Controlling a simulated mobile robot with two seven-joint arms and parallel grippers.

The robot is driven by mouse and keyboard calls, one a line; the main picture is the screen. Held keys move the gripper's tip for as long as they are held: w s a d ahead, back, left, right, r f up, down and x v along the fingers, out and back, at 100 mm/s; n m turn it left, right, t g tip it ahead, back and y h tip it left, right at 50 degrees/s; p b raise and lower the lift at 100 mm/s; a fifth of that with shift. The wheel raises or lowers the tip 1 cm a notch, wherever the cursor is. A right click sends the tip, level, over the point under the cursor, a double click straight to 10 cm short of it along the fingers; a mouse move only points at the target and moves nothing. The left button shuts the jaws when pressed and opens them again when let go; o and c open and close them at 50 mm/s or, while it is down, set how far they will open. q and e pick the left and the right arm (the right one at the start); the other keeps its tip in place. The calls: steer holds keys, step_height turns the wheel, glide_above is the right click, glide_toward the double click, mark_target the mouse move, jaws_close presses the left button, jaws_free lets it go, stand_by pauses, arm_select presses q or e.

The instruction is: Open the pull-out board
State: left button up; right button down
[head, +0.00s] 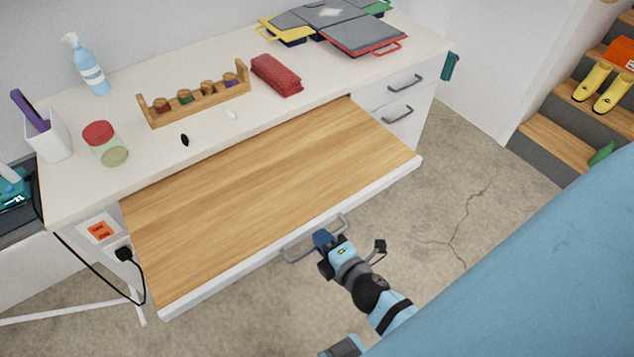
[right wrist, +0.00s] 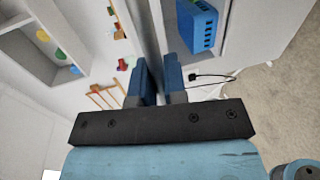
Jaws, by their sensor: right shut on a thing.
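The pull-out board (head: 270,185) has a wood top and a white front edge, and it stands well out from under the white desk top. A grey bar handle (head: 297,256) is on its front edge. My right gripper (head: 325,240) is at the handle's right part, shut on it. In the right wrist view, the blue fingers of my right gripper (right wrist: 159,78) are on either side of a grey strip. The grip itself is partly hidden by the gripper in the head view. My left gripper is not in view.
The desk top (head: 215,135) holds a spray bottle (head: 86,65), a jar (head: 105,145), a wooden rack (head: 195,97), a red case (head: 276,75) and folders (head: 365,35). Drawers (head: 398,112) are to the right. A plug with a cable (head: 124,254) is at the left. Concrete floor is clear in front.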

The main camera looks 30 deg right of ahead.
steer(key=c, duration=1.2)
jaws_free()
